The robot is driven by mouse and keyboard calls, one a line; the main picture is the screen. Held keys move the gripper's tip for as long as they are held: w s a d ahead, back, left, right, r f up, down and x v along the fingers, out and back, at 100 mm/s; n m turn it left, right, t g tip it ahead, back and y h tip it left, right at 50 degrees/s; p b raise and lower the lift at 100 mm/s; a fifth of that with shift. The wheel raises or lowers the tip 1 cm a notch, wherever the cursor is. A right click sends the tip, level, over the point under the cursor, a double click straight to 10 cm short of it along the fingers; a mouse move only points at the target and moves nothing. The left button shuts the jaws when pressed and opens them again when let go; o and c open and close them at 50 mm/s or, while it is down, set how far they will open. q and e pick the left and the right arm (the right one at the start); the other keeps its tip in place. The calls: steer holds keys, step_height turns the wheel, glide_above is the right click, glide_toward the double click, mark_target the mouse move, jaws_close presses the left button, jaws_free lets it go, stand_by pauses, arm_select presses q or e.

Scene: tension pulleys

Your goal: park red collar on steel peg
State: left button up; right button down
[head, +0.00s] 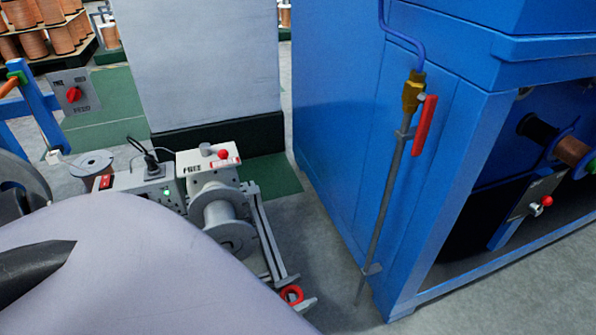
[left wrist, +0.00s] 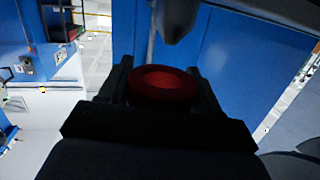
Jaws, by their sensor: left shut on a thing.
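My left gripper (head: 292,295) is low in the middle of the head view, just past the edge of my pale arm. It is shut on the red collar (head: 291,293), a small ring with its opening facing up. In the left wrist view the red collar (left wrist: 163,85) sits between the two dark fingers of the left gripper (left wrist: 162,88). I cannot make out the steel peg for certain. A blurred grey rounded tip (left wrist: 174,20) shows beyond the collar at the top of the wrist view, apart from it. My right gripper is not in view.
A blue cabinet (head: 345,130) with a grey pipe (head: 383,205) and red valve handle (head: 425,125) stands at right. A grey spool (head: 222,215) and rail (head: 262,230) stand left of the collar. Grey floor (head: 315,235) lies between. My arm hides the lower left.

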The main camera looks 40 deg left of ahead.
arm_select(q)
steer(key=shift+f+b, duration=0.3)
steer(key=shift+f, duration=1.15)
steer(key=shift+f, duration=0.25)
steer(key=shift+f, duration=1.2)
steer(key=shift+f, duration=0.1)
steer(key=o, duration=1.2)
steer(key=shift+d, duration=0.1)
